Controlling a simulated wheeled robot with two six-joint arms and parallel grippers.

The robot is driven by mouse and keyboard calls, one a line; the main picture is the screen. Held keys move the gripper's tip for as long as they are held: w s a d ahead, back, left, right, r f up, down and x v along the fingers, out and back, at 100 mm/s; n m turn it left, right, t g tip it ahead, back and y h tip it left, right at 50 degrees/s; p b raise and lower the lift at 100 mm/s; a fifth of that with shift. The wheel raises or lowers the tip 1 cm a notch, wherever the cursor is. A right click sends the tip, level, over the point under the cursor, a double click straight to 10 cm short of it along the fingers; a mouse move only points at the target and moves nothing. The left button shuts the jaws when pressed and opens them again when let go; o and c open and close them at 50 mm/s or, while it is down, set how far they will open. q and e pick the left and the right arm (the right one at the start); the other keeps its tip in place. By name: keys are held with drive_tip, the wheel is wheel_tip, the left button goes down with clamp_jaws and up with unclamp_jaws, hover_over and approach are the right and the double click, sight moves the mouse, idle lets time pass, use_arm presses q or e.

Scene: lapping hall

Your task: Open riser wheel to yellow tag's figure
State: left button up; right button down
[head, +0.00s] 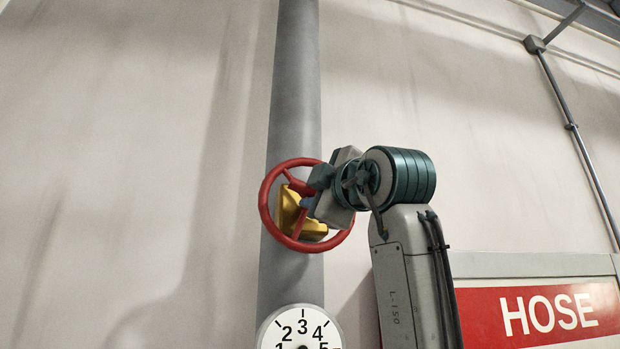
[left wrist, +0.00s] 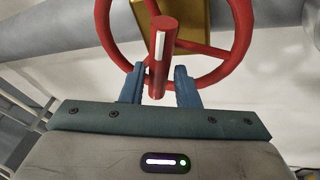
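The red riser wheel (head: 265,203) stands in front of the grey riser pipe, with a yellow body (head: 290,208) behind it. In the left wrist view the wheel (left wrist: 104,30) carries a red handle (left wrist: 162,50) with a white stripe. My left gripper (head: 307,203) is at the wheel's right part. In the left wrist view my left gripper (left wrist: 160,82) has its blue fingers on either side of the handle, with gaps, so it is open around it. A white dial (head: 290,335) sits below, cut off; figures 2 to 4 and part of 5 show. No readable yellow tag shows.
The grey riser pipe (head: 296,90) runs up the pale wall. A red HOSE sign (head: 480,310) is at lower right, partly behind my left arm. A thin conduit (head: 568,120) runs down the wall at right. The wall left of the pipe is clear.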

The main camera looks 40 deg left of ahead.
use_arm(q)
drive_tip(key=shift+p+x, duration=0.35)
drive_tip(key=shift+x, duration=0.65)
drive_tip(key=shift+w, duration=0.15)
drive_tip(key=shift+d, duration=0.15)
use_arm(e)
drive_tip(key=shift+a+r, duration=0.55)
drive_tip(key=shift+a, duration=0.1)
use_arm(q)
clamp_jaws()
use_arm(e)
drive_tip(key=shift+d, duration=0.25)
